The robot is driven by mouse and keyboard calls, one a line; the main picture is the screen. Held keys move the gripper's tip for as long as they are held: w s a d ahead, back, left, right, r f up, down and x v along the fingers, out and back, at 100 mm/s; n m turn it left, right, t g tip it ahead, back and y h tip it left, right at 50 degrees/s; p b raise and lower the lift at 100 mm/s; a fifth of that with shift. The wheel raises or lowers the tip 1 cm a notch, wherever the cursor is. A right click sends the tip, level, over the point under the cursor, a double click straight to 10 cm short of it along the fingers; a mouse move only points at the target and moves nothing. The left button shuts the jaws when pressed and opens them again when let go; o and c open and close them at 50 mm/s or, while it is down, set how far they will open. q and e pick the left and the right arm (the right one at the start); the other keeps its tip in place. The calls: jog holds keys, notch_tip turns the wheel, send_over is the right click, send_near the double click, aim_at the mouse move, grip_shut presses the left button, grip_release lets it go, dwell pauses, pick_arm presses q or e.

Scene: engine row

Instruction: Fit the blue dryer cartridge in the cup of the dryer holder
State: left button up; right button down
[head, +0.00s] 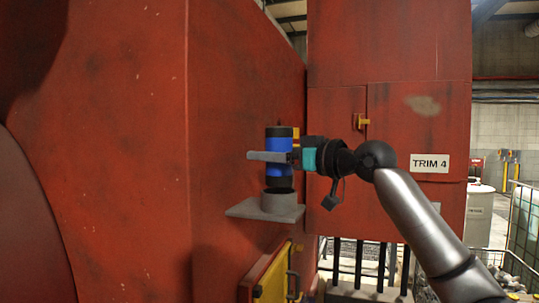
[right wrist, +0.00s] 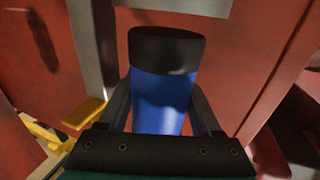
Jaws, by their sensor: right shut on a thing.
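The blue dryer cartridge (head: 279,144), with black ends, stands upright in my right gripper (head: 272,157). The gripper comes in from the right and is shut around its middle. In the right wrist view the cartridge (right wrist: 161,100) shows its black end and blue body between the two dark fingers. The dryer holder has a short grey round cup (head: 279,202) on a flat grey plate (head: 245,211). The cartridge's lower black end lines up over the cup, at about its rim. I cannot tell whether it is just above or slightly inside. The cup's inside is hidden. My left gripper is not in view.
A large red engine wall (head: 240,90) stands close on the left. A red cabinet (head: 415,110) with a TRIM 4 label is behind. Black bars (head: 365,262) stand at the lower middle.

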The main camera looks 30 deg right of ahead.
aim_at(272, 180)
jog(key=shift+f+b, duration=1.9)
jog(key=shift+f, duration=0.5)
grip_release()
jog(key=shift+s, duration=0.1)
jog(key=shift+s+d+f, duration=0.15)
jog(key=b+v, duration=0.8)
jog(key=v, duration=0.6)
jog(key=shift+s, duration=0.35)
